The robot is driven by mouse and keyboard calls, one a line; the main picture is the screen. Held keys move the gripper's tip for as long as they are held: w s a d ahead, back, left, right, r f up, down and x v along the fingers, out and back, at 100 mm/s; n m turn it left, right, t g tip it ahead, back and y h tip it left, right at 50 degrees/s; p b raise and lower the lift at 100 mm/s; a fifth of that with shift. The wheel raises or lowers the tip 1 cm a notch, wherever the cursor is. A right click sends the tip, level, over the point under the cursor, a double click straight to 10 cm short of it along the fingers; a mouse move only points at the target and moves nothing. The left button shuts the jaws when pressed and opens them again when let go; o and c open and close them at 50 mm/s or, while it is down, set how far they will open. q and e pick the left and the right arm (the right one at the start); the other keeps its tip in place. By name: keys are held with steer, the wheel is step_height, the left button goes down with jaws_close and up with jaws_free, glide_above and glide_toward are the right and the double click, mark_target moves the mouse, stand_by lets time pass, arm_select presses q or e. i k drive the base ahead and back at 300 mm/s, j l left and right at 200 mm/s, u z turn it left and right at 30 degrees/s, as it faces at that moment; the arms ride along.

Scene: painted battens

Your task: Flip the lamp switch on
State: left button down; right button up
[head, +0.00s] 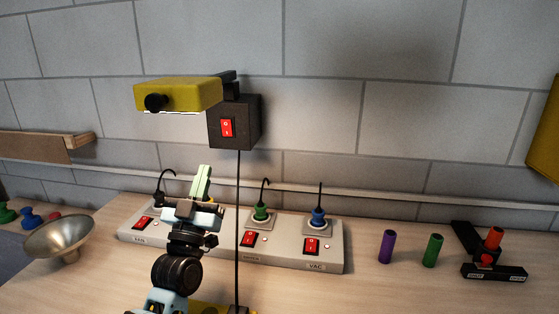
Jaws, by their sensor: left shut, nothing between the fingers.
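A thin pale strip shows along the lamp's lower edge. My left gripper (203,172) has pale green fingers pointing up, shut and empty. It shows below and left of the red switch, apart from it in the picture. My right gripper is not in view.
A power strip (290,257) with plugs and red switches lies on the wooden bench, partly behind my left arm. A metal funnel (58,238) stands left; purple (387,246) and green (432,250) cylinders stand right.

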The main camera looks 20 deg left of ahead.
mark_target(226, 124)
steer(key=k+l, duration=0.15)
steer(key=k, duration=0.35)
steer(key=k+l, duration=0.2)
steer(key=k, duration=0.25)
